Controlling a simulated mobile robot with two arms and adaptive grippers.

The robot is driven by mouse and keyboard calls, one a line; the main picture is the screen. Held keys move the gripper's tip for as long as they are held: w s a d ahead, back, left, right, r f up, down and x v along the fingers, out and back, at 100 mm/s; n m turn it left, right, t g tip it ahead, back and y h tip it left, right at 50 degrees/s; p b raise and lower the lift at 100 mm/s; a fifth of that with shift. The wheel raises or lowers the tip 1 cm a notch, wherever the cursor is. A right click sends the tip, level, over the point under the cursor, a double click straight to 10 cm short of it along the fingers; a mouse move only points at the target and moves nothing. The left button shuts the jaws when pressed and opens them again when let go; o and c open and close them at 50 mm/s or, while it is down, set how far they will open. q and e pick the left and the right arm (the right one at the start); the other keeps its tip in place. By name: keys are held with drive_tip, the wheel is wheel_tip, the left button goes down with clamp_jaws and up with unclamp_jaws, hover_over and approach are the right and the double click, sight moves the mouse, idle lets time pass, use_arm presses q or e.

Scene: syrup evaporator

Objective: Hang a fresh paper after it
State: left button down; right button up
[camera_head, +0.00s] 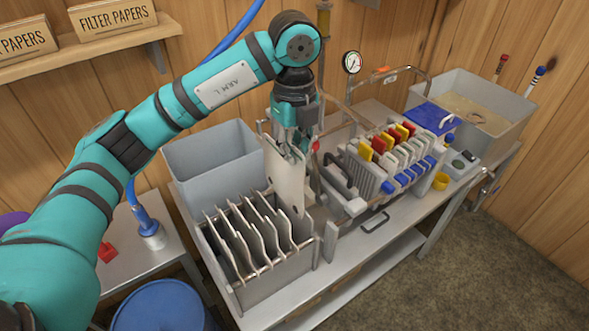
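My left gripper (291,150) points down and is shut on the top edge of a cream filter paper (287,188). The paper hangs upright at the right end of a grey rack (275,286). Its lower edge overlaps the rack's back corner, so I cannot tell whether it is clear of the rack. Several cream sheets (238,243) hang side by side on rods in the rack. The filter press (356,182), with white plates (402,157) and yellow, red and blue tabs, stands just right of the gripper. My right gripper is not in view.
A grey empty bin (213,160) stands behind the rack. A pan of tan liquid (476,104) is at the back right. A pressure gauge (352,62) rises behind the press. Filter paper boxes (112,16) sit on a wall shelf. A blue drum (160,308) is at the lower left.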

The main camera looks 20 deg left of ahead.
use_arm(q)
drive_tip(key=shift+r, duration=0.35)
drive_tip(key=shift+r+p, duration=0.3)
drive_tip(key=shift+r, duration=0.2)
idle(0.7)
